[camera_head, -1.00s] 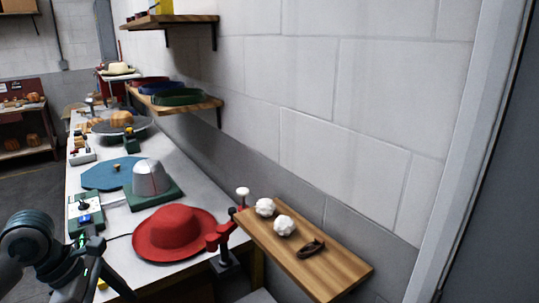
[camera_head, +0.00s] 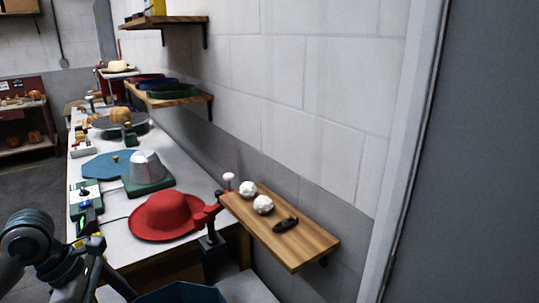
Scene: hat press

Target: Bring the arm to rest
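My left arm comes in at the lower left corner, with its gripper (camera_head: 98,268) low in front of the near end of the white workbench (camera_head: 125,238). Dark finger-like parts show there, but their tips are too unclear to tell if they are open or shut. I see nothing clearly held. My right arm and gripper are out of view. A red hat (camera_head: 168,215) lies on the near end of the bench, apart from my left gripper.
A silver hat form (camera_head: 146,166) stands on a green base behind the hat. A wooden shelf (camera_head: 300,245) with two white balls (camera_head: 263,205) juts from the wall at right. A dark blue object (camera_head: 182,293) is cut off at the bottom edge. A control box (camera_head: 87,193) sits on the bench's left side.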

